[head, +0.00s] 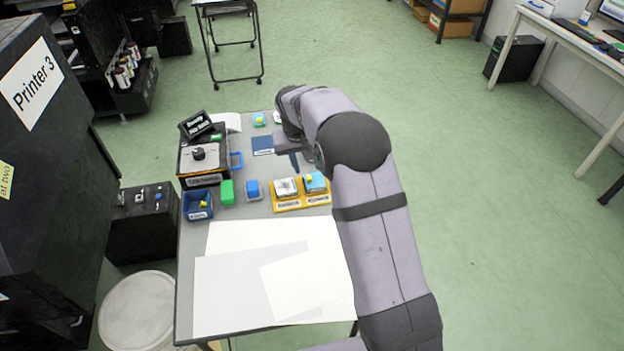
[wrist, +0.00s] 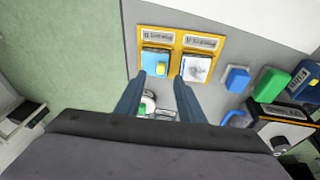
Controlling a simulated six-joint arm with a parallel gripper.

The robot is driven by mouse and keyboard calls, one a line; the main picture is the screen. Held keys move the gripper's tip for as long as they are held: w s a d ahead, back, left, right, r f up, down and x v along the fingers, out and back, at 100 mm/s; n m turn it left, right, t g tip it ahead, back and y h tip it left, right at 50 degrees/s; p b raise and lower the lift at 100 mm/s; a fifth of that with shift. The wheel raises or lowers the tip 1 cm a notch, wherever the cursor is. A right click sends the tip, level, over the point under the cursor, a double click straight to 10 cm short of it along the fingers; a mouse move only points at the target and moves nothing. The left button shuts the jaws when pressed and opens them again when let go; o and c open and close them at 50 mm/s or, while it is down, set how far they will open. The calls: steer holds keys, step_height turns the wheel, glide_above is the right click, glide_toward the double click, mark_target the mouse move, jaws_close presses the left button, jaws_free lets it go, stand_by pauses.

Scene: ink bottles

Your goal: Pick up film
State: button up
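Thin pale sheets (head: 300,270) lie overlapping on the near part of the table; I cannot tell if one is film. My gripper (head: 296,160) hangs above the table behind a yellow two-place holder (head: 290,207). In the wrist view my gripper (wrist: 163,82) has its two blue fingers wide apart with nothing between them. The holder also shows there (wrist: 180,38), with a blue block with a yellow knob (wrist: 155,62) and a white-topped block (wrist: 197,68) beyond the fingertips.
A blue square pad (head: 262,145), a green block (head: 226,192), a blue block (head: 253,190) and a blue bin (head: 198,205) stand around the holder. A black-and-orange device (head: 203,158) is at the back left. The near table is flat under the sheets.

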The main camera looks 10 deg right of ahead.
mark_target(309, 177)
steer(key=shift+w+p+x, duration=0.15)
steer(key=shift+p+x, duration=0.55)
steer(key=shift+x, duration=1.15)
steer(key=shift+w+p+x, duration=0.15)
steer(key=shift+p+x, duration=0.5)
steer(key=shift+x, duration=1.2)
steer(key=shift+a+r, duration=0.1)
steer(key=c, duration=0.8)
steer(key=shift+c, duration=0.2)
